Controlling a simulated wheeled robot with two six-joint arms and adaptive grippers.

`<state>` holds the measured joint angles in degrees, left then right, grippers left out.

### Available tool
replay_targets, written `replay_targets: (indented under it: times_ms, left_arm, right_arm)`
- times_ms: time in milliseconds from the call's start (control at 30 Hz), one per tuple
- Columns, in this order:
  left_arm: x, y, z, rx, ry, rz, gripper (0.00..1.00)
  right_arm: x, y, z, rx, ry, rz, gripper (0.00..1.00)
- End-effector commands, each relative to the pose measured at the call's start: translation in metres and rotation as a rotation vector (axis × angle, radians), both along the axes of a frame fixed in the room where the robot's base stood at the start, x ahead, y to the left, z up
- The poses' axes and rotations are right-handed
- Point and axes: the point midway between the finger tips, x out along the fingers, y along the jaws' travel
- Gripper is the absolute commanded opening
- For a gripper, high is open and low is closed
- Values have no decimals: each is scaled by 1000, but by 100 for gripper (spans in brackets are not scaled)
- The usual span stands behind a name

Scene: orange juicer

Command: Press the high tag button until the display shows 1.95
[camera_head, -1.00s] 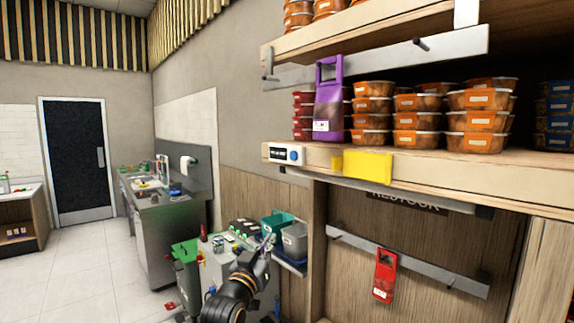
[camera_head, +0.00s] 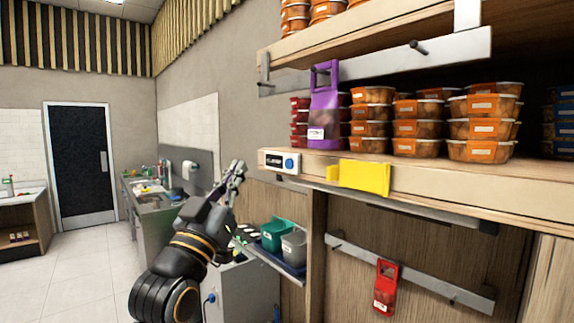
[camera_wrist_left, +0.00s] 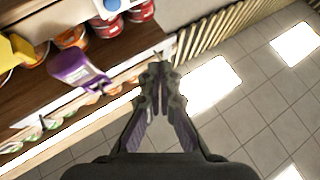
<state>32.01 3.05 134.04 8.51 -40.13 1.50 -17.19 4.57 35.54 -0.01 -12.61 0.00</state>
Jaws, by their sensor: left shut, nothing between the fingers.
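The high tag (camera_head: 282,162) is a small white box with a dark display and a round blue button (camera_head: 289,163), fixed on the front edge of the shelf. The display's digits are too small to read. My left gripper (camera_head: 239,167) is shut and empty, a little left of the tag and apart from it. In the left wrist view the closed fingers (camera_wrist_left: 157,68) point toward the shelf end, and part of the tag with its blue button (camera_wrist_left: 112,4) shows at the top edge. My right gripper is not in view.
A yellow tag (camera_head: 361,177) sits right of the white tag on the shelf edge (camera_head: 450,193). A purple package (camera_head: 324,115) and orange-lidded tubs (camera_head: 372,112) stand on the shelf. A red package (camera_head: 386,287) hangs below. Teal and grey bins (camera_head: 275,235) sit lower left.

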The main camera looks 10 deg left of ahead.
Motion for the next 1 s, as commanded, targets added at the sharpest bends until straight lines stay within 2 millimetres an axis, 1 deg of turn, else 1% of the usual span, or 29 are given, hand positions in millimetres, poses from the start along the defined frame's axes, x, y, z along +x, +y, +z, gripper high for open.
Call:
replay_targets:
  times_ms: [200,600,700,800,1000]
  left_arm:
    - [8,-4,-1,-7,1,-1,0]
    - [52,-41,-1,-3,1,-2,0]
    - [61,-46,-1,-2,1,0,0]
    - [66,-51,-1,-1,1,0,0]
    - [70,-54,0,0,1,1,0]
  right_arm:
    - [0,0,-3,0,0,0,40]
    - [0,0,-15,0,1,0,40]
    - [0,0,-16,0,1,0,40]
    - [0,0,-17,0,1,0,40]
    - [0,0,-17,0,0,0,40]
